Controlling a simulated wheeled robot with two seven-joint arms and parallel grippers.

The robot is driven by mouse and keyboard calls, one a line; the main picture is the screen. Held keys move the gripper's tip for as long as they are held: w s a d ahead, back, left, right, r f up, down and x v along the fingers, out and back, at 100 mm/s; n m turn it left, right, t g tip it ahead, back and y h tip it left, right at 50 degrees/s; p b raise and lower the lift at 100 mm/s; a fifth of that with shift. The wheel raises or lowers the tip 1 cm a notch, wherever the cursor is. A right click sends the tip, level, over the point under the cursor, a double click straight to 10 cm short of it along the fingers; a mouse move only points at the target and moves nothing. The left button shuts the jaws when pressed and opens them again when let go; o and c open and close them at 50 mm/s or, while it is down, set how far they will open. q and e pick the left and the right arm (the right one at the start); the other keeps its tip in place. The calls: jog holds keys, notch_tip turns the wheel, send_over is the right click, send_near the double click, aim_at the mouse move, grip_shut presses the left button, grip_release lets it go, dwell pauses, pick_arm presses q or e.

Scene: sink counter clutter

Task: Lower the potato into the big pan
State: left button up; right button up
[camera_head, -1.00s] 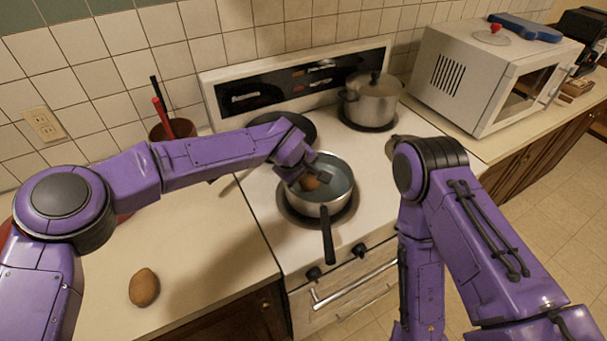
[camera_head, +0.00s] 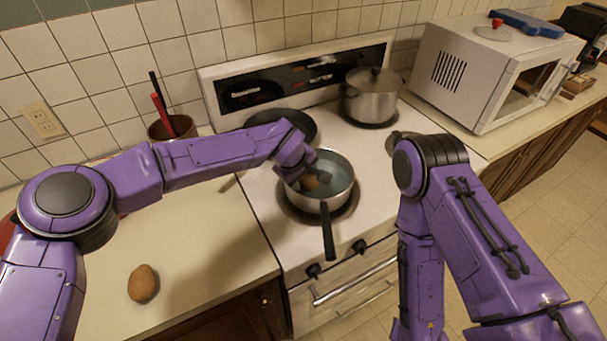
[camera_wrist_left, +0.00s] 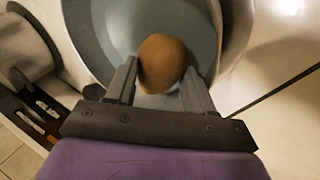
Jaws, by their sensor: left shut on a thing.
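My left gripper (camera_head: 314,180) is shut on a brown potato (camera_head: 308,183) at the left part of the steel pan (camera_head: 350,190) with a black handle. The potato is inside the pan's outline, low near its rim or inner floor; whether it touches the floor cannot be told. In the left wrist view the potato (camera_wrist_left: 162,62) sits between the two fingers (camera_wrist_left: 160,88), with the grey inside of the pan (camera_wrist_left: 208,30) behind it. A second brown potato (camera_head: 143,283) lies on the left counter. My right arm is at the right, its gripper out of view.
A dark frying pan (camera_head: 296,121) sits on the back left burner, close behind my left forearm. A lidded steel pot (camera_head: 371,100) stands on the back right burner. A white microwave (camera_head: 490,80) is at the right. The left counter (camera_head: 205,245) is mostly clear.

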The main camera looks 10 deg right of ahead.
pick_arm(q)
jog(key=o, duration=1.2)
jog(key=shift+o, duration=0.2)
